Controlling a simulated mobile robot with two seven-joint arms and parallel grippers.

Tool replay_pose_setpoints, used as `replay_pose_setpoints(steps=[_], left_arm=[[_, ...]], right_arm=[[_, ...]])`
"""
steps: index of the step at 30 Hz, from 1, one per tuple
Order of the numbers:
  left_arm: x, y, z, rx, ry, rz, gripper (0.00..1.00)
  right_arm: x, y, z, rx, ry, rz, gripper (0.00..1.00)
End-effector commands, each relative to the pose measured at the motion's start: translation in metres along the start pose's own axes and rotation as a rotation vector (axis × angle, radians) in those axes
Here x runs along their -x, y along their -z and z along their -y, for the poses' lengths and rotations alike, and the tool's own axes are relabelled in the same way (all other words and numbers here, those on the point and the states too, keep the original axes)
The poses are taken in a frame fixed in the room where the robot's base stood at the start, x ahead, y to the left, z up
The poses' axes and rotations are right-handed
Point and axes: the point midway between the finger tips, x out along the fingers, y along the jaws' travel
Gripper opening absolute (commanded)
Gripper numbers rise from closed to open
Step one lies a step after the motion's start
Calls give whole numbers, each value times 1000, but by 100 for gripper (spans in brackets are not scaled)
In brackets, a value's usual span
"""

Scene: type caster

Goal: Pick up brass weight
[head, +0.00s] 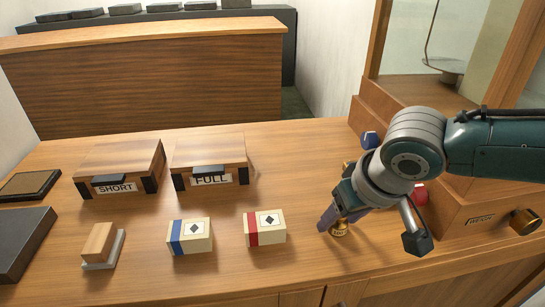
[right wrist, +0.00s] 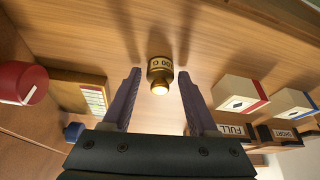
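The brass weight (head: 340,229) is a small upright cylinder with a pale label, standing on the wooden counter right of the red-striped box. In the right wrist view the brass weight (right wrist: 160,76) shows between the ends of my two purple fingers, with a gap on each side. My right gripper (head: 336,217) reaches down over the weight and partly hides it in the head view. The right gripper (right wrist: 160,74) is open, and nothing is held in it. My left gripper is not in view.
A red-striped box (head: 265,228) and a blue-striped box (head: 190,237) stand to the left. Behind them are wooden boxes labelled FULL (head: 208,162) and SHORT (head: 120,168). A wooden cabinet with a brass knob (head: 525,221) stands at right. The front counter between the boxes is clear.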

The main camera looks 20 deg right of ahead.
Motion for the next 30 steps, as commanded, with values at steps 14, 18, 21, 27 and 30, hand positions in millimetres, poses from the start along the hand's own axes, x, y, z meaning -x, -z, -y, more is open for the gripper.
replay_pose_setpoints(steps=[14, 18, 21, 27, 30], left_arm=[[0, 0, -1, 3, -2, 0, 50], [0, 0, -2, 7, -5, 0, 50], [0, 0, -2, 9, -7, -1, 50], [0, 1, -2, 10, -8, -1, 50], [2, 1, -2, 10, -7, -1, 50]], right_arm=[[0, 0, 0, 0, 0, 0, 4], [0, 0, 0, 0, 0, 0, 0], [0, 0, 0, 0, 0, 0, 0], [1, 0, 0, 0, 0, 0, 0], [6, 3, 0, 0, 0, -1, 0]])
